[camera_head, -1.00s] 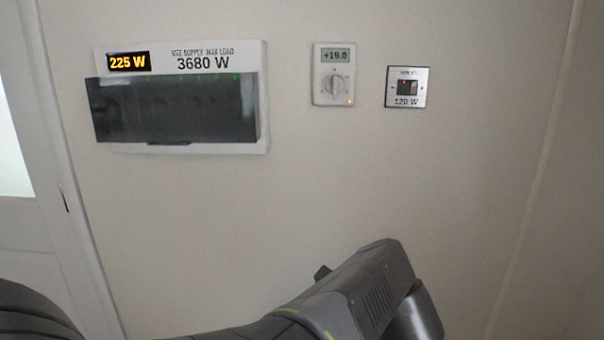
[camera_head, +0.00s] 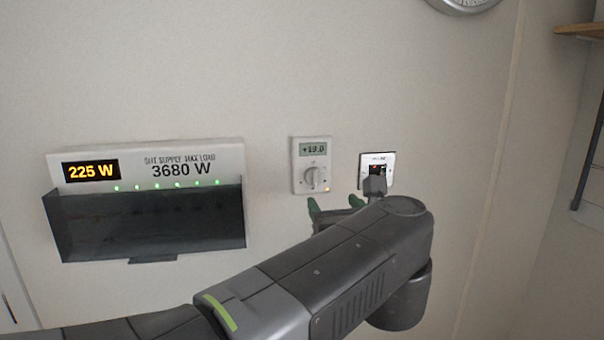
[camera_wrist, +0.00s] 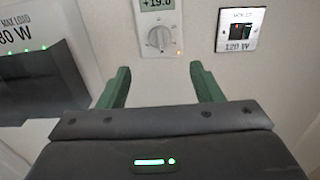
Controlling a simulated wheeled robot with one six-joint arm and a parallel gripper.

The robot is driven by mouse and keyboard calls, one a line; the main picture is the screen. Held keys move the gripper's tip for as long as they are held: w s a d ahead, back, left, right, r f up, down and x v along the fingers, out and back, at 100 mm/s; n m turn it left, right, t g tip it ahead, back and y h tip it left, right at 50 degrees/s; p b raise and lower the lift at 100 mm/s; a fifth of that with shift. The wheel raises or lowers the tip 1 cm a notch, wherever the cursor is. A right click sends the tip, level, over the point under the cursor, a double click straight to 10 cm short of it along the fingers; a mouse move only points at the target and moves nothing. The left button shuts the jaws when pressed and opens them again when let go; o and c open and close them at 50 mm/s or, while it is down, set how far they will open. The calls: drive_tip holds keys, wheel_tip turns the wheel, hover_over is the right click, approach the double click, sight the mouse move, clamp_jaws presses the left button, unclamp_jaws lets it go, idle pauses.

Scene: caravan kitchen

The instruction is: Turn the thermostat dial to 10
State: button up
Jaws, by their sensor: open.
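The thermostat (camera_head: 311,165) is a white wall unit with a display reading +19.0, a round dial below it and a lit orange lamp at its lower right. Its dial (camera_head: 316,178) also shows in the wrist view (camera_wrist: 159,38), with its grip bar close to upright. My gripper (camera_head: 336,205) has green fingers and is raised just below the thermostat. In the wrist view the gripper (camera_wrist: 159,75) is open and empty, its two fingers apart with the dial showing between and beyond their tips. I see no contact with the dial.
A supply box (camera_head: 150,215) with a dark cover, reading 225 W and 3680 W, is on the wall to the left. A switch plate (camera_head: 364,160) is close to the right of the thermostat, partly behind my arm. A round clock (camera_head: 462,3) is at the top.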

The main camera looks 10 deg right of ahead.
sight(316, 180)
drive_tip(key=w, duration=0.4)
drive_tip(key=w+p, duration=0.1)
drive_tip(key=w, duration=0.4)
drive_tip(key=w+p, duration=0.1)
drive_tip(key=w, duration=0.3)
drive_tip(key=shift+w+a+f, duration=0.1)
drive_tip(key=shift+w+a, duration=0.1)
drive_tip(key=shift+a, duration=0.05)
drive_tip(key=c, duration=1)
drive_tip(key=shift+f, duration=0.1)
